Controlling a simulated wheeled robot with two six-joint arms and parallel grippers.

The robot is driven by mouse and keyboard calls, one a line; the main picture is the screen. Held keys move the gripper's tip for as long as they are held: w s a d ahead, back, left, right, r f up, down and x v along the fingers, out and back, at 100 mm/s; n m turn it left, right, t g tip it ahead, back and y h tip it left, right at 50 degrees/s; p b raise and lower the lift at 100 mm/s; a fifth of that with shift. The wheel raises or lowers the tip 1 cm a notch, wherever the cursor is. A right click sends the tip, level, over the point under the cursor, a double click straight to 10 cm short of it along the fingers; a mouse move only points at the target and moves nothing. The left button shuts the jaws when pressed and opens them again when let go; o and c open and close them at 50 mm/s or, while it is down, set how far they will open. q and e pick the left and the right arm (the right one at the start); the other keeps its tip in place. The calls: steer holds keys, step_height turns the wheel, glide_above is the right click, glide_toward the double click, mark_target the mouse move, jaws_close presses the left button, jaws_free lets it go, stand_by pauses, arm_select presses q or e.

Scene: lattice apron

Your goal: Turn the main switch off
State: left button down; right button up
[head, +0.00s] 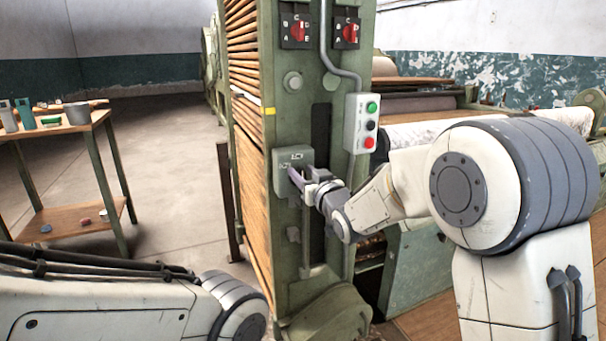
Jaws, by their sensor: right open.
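A grey-green switch box (283,158) with small white markings is mounted on the front of the green machine column (268,130). My right gripper (299,182) reaches in from the right and is open at the front of this box, at its lower right. The fingers cover part of the box, so any handle there is hidden, and I cannot tell whether they touch it. My left arm shows at the lower left, but its gripper is out of view.
Two red rotary knobs (298,32) (350,33) on black lettered plates sit at the column's top. A push-button box (361,146) with green, black and red buttons is above my right forearm. A wooden table (92,121) with small items stands left; the floor between is clear.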

jaws_close()
steer(key=shift+f, duration=0.1)
steer(key=n+b, duration=0.4)
steer(key=n, duration=0.1)
steer(key=a+f+n+b, duration=0.1)
steer(key=n+b, duration=0.4)
steer(key=s+a+f+n+b, duration=0.1)
steer(key=n+b, duration=0.3)
steer(key=n, duration=0.1)
steer(key=shift+a+f, duration=0.2)
steer(key=shift+f+n+b, duration=0.15)
steer(key=shift+n+b, duration=1.35)
steer(key=shift+b, duration=0.15)
